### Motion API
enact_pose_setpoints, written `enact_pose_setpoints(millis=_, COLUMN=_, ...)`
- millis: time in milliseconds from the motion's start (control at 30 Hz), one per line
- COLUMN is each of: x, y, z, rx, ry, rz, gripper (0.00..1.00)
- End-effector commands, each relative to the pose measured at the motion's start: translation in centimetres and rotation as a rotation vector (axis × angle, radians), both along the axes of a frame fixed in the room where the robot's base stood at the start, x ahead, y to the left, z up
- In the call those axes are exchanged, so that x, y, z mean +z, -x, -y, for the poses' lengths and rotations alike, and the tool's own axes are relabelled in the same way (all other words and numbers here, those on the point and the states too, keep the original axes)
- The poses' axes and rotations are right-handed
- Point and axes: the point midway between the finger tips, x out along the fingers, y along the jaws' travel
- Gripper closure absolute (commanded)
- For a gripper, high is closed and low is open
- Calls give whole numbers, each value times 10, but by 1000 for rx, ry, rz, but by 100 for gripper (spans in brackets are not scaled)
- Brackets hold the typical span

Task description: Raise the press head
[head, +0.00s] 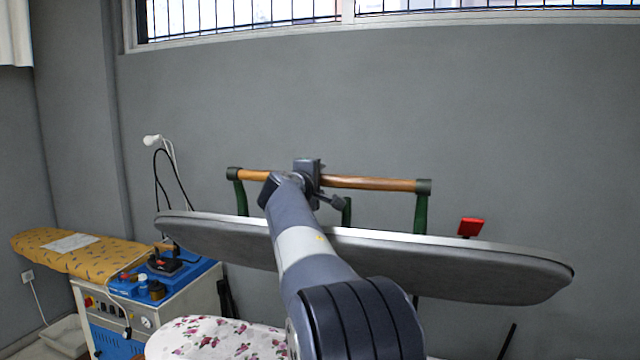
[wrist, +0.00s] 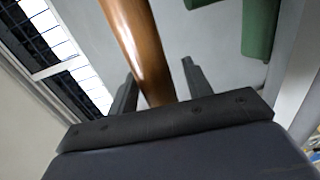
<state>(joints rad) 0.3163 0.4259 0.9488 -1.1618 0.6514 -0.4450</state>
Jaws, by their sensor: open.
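The press head (head: 450,265) is a long grey padded board with a pale edge, across the middle of the head view. It shows above a floral padded board (head: 215,340), with a gap between them at the left. A wooden handle bar (head: 370,183) on green brackets (head: 421,212) runs along the head's far side. My gripper (head: 318,188) is at the bar, left of its middle. In the wrist view, the bar (wrist: 140,45) passes between the two open fingers of my gripper (wrist: 158,80). I cannot tell whether either finger touches it. My arm hides part of the press head.
A yellow ironing board (head: 60,255) and a blue-and-white steam unit (head: 150,300) with an iron on top stand at the left. A red part (head: 470,227) sticks up behind the head at right. A grey wall with a barred window (head: 240,12) is behind.

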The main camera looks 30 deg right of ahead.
Motion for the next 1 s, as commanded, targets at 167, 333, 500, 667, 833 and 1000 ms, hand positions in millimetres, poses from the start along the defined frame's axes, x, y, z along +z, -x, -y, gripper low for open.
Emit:
enact_pose_setpoints(millis=167, x=-1, y=21, z=-28, rx=4, ry=1, rz=4, gripper=53)
enact_pose_setpoints(millis=333, x=2, y=41, z=-53, rx=4, ry=0, rz=3, gripper=53)
enact_pose_setpoints(millis=500, x=5, y=53, z=-68, rx=2, ry=0, rz=0, gripper=53)
enact_pose_setpoints(millis=667, x=6, y=57, z=-73, rx=1, ry=0, rz=0, gripper=53)
enact_pose_setpoints(millis=833, x=7, y=57, z=-73, rx=0, ry=0, rz=0, gripper=53)
enact_pose_setpoints(millis=1000, x=7, y=56, z=-71, rx=-1, ry=-1, rz=-1, gripper=53)
